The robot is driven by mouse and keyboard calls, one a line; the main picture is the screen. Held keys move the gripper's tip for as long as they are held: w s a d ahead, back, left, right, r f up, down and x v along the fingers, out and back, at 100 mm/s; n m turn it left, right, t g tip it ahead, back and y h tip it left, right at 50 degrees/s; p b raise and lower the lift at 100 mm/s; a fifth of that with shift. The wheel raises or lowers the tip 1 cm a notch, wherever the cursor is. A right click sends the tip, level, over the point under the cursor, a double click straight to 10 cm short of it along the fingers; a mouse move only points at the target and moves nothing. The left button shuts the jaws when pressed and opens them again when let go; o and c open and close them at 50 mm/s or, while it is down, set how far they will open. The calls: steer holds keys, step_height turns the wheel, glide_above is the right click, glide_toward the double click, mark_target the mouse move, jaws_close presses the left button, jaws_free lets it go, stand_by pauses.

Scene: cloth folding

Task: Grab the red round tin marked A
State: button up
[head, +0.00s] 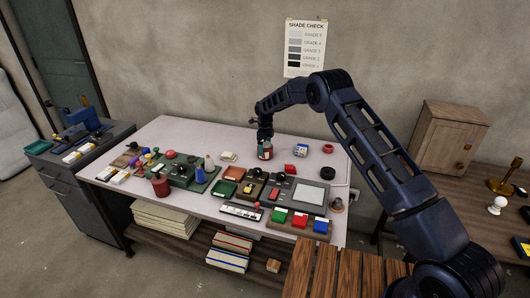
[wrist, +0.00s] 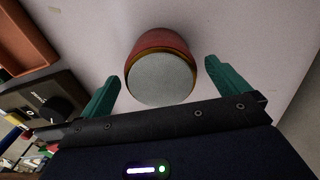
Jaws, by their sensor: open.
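A round tin with a red side, a gold rim and a plain grey top (wrist: 162,78) is in the wrist view. In the head view a red tin (head: 265,153) stands on the pale table directly under my gripper (head: 265,137). In the wrist view my gripper (wrist: 164,72) is open, with one teal finger on each side of the tin. Gaps show between the fingers and the tin, and nothing is held. I cannot read a letter A on it; the tin's far side is hidden.
A red can (head: 160,185) stands at the table's left front. A red ring (head: 328,148), a dark roll (head: 327,175) and a red block (head: 290,169) lie right of the tin. Trays and boxes crowd the front. The back left of the table (head: 190,135) is clear.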

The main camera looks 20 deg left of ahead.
step_height(320, 180, down, 3)
steer(key=shift+r, duration=0.2)
steer(key=c, duration=1.4)
steer(key=shift+c, duration=0.2)
steer(key=shift+r, duration=0.1)
